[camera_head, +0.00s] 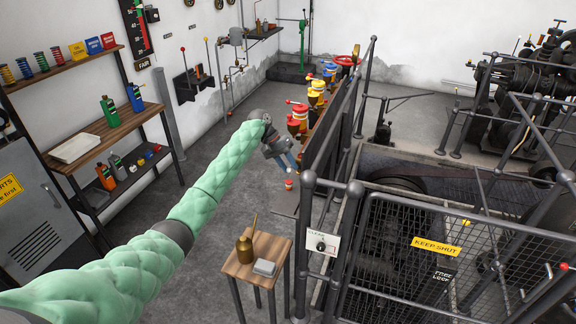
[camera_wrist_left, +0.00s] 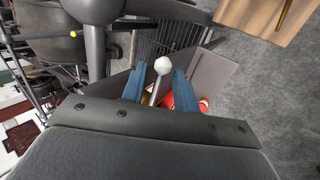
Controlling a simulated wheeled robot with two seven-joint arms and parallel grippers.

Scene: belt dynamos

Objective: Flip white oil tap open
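The white oil tap shows in the left wrist view as a white ball knob (camera_wrist_left: 163,62) on a short grey stem. My left gripper (camera_wrist_left: 158,74) has its two blue fingers apart, one on each side of the knob and stem. Whether a finger touches the stem I cannot tell. Red and yellow parts below the stem are mostly hidden by my gripper. In the head view my left gripper (camera_head: 287,162) reaches down beside the dark panel, near the row of coloured oilers (camera_head: 315,93). My right gripper is in neither view.
A dark panel and railing (camera_head: 318,150) stand right of my gripper, with a mesh gate (camera_head: 420,262) nearer. A small wooden table (camera_head: 257,262) holds a brass oil can (camera_head: 244,248). A shelf (camera_head: 92,150) stands left. Grey floor between is clear.

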